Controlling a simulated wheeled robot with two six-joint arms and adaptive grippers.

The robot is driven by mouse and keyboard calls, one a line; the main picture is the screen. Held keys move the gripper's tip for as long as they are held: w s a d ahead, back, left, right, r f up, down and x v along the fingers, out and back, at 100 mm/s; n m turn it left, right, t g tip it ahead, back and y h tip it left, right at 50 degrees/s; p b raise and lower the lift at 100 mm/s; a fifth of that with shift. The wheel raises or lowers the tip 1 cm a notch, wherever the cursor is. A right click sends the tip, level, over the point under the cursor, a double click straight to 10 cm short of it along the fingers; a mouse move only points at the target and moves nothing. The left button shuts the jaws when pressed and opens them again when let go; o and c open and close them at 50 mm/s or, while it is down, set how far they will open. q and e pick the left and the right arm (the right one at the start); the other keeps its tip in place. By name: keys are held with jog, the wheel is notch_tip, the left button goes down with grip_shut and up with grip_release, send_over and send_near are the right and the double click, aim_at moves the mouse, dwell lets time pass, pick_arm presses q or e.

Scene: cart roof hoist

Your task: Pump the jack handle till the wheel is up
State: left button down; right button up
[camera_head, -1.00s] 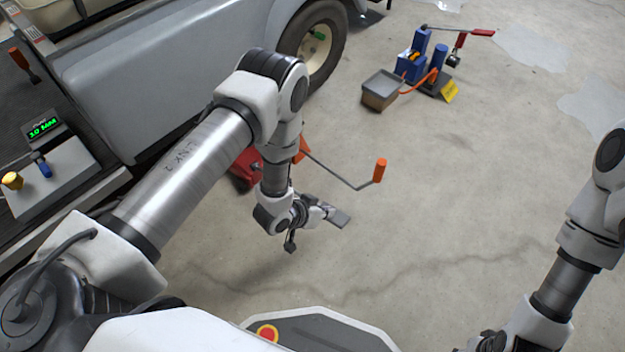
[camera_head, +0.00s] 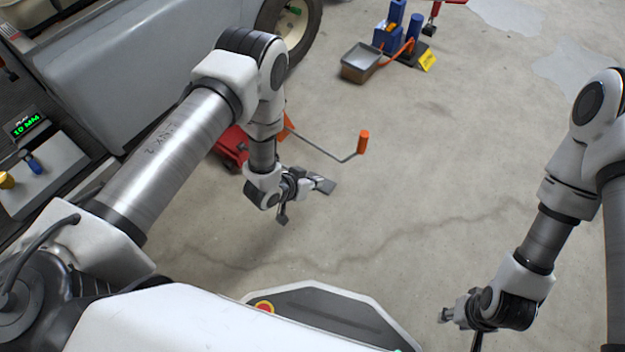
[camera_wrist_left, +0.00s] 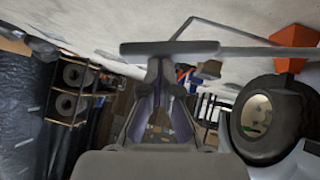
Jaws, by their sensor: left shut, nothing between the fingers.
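The red jack (camera_head: 232,146) sits on the floor beside the vehicle, partly hidden behind my left arm. Its thin bent handle ends in an upright orange grip (camera_head: 363,142), to the right of the jack.
A grey-topped bin (camera_head: 361,62) and a blue device (camera_head: 390,38) with a yellow tag stand at the top. The cracked concrete floor between my arms is clear.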

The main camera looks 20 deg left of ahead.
pick_arm(q)
jog(key=p+v, duration=0.3)
jog(key=v, duration=0.6)
jog(key=shift+a, duration=0.15)
jog(key=shift+s+r, duration=0.15)
dwell(0.6)
